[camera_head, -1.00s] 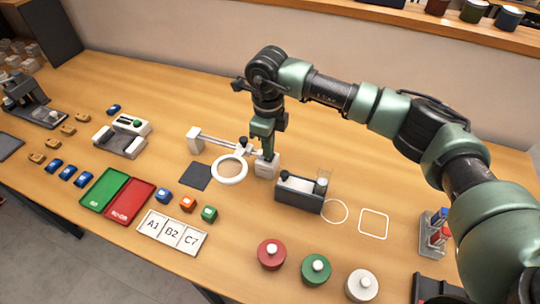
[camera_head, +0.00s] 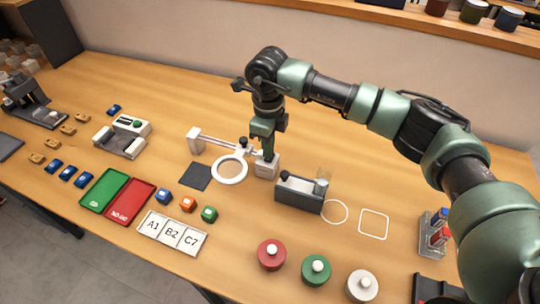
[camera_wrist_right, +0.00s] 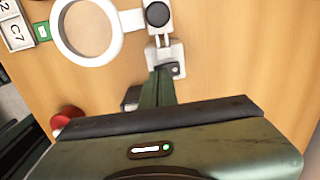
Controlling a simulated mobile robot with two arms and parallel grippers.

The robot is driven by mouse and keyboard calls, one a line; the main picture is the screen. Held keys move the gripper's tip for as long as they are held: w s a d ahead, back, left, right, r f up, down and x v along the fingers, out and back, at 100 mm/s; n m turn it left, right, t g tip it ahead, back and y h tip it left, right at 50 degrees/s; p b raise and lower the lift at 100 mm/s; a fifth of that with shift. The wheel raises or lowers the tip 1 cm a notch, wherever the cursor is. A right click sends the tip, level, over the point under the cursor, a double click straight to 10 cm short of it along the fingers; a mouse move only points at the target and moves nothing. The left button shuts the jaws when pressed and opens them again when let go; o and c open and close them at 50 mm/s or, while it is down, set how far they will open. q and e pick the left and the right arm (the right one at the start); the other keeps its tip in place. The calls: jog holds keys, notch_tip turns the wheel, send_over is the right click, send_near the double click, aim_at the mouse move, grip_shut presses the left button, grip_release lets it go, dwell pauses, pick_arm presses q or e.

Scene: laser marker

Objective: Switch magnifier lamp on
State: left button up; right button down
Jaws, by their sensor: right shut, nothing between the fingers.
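The magnifier lamp (camera_head: 229,170) has a white ring, a jointed arm and a white block (camera_head: 195,140) at its far left end. Its ring also shows at the top left of the wrist view (camera_wrist_right: 120,22). A small white box (camera_head: 266,168) stands right of the ring, with a dark part on its top (camera_wrist_right: 175,70). My right gripper (camera_head: 268,154) is shut and empty, pointing down just over this box. I cannot tell whether its tips touch the box. Whether the lamp is lit is not clear. My left gripper is out of view.
A dark grey device (camera_head: 298,196) with a clear cylinder stands right of the box. Red (camera_head: 271,256), green (camera_head: 316,271) and white (camera_head: 361,286) round pots stand at the front. Green and red trays (camera_head: 128,202) lie left. The table's back strip is clear.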

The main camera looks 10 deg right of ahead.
jog(key=shift+s+f+b, duration=0.1)
jog(key=shift+f+b, duration=0.8)
jog(key=shift+f, duration=0.15)
dwell(0.9)
jog(key=shift+r, duration=0.1)
jog(key=shift+r+p, duration=0.55)
jog(key=shift+r, duration=0.3)
jog(key=shift+r+p, duration=1.05)
jog(key=shift+r, duration=1.6)
jog(key=shift+f, duration=0.1)
